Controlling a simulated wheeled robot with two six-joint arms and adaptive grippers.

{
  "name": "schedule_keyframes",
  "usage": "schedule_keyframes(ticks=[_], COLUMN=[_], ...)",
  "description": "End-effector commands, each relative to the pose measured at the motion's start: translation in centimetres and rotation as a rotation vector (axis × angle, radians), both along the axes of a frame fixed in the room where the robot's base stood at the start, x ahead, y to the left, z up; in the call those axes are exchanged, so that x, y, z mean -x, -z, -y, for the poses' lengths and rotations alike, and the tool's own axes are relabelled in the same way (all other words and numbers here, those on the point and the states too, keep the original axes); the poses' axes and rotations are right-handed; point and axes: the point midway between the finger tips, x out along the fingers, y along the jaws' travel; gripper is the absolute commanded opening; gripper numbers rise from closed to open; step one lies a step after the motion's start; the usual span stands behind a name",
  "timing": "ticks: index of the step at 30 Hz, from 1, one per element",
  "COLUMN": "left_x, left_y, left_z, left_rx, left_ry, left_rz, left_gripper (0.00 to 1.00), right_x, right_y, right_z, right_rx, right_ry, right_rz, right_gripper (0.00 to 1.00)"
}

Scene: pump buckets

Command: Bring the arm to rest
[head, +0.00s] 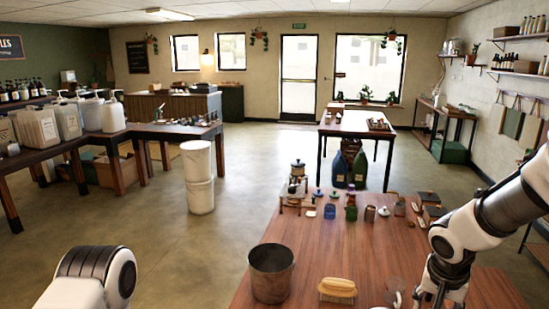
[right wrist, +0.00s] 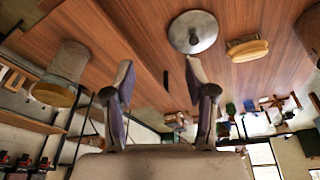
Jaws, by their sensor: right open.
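My right arm (head: 470,230) comes in from the right in the head view and bends down over the right part of the wooden table (head: 345,258). My right gripper (right wrist: 160,88) shows in the right wrist view with its two fingers wide apart and nothing between them. The tabletop lies beyond the fingers. In the head view my left arm shows only as a white rounded link (head: 100,275) at the lower left, left of the table. My left gripper is out of view.
A metal bucket (head: 271,275) and a wooden brush (head: 338,289) stand near the table's front. Small bottles and jars line the far edge. White buckets (head: 199,190) stand on open floor at left.

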Motion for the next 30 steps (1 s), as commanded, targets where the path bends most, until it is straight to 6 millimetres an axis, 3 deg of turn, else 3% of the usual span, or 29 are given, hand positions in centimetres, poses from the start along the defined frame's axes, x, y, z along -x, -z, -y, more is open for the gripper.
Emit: schedule_keyframes(ticks=[8,14,17,21,24,28,30], left_x=[-0.1,0.0,-0.1,-0.1,-0.1,-0.1,-0.1], left_y=[1.9,3.4,4.7,6.8,8.0,9.5,9.8], left_z=[0.0,0.0,0.0,0.0,0.0,0.0,0.0], left_rx=[0.0,0.0,0.0,0.0,0.0,0.0,0.0], left_ry=[0.0,0.0,0.0,0.0,0.0,0.0,0.0], left_rz=[0.001,0.0,0.0,0.0,0.0,0.0,0.0], left_gripper=[0.65,0.65,0.65,0.65,0.65,0.65,0.65], right_x=[2.3,6.7,10.3,17.4,22.4,28.4,29.7], right_y=[8.3,16.3,21.8,30.6,35.4,40.4,41.6], right_z=[-0.2,-0.7,-1.6,-3.8,-5.4,-7.1,-7.4], right_rx=[0.007,-0.004,-0.032,-0.113,-0.179,-0.25,-0.256], right_ry=[-0.005,0.005,0.011,-0.018,-0.057,-0.148,-0.219], right_rz=[-0.154,-0.324,-0.425,-0.567,-0.621,-0.618,-0.557], right_gripper=[0.56,0.56,0.56,0.56,0.56,0.56,0.56])
